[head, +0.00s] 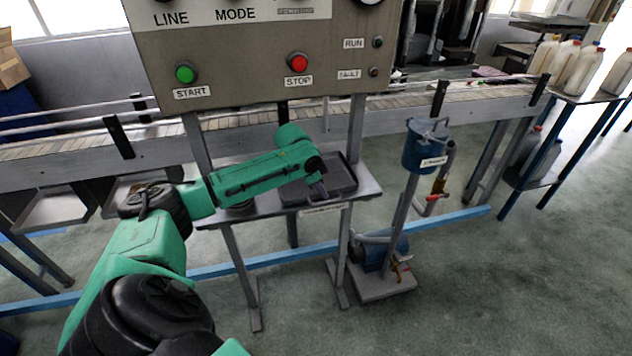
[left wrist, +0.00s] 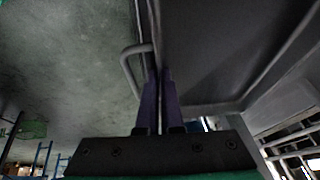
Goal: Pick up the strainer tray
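The strainer tray (head: 343,178) is a dark, shallow rectangular tray on the small grey stand below the control panel. In the left wrist view, its dark inside (left wrist: 215,50) fills the upper right, and a thin loop handle (left wrist: 127,65) sticks out at its edge. My left gripper (head: 321,191) reaches down at the tray's front edge. Its two purple fingers (left wrist: 160,92) are close together with the tray's rim between them, by the handle. They look shut on it, though the contact is partly hidden. The tray looks level. My right gripper is not in view.
The control panel (head: 240,50) with its START and STOP buttons hangs just above the stand (head: 372,187). A blue pot (head: 424,150) on a post and a pump (head: 383,252) stand to the right. A conveyor (head: 480,105) runs behind. Floor in front is clear.

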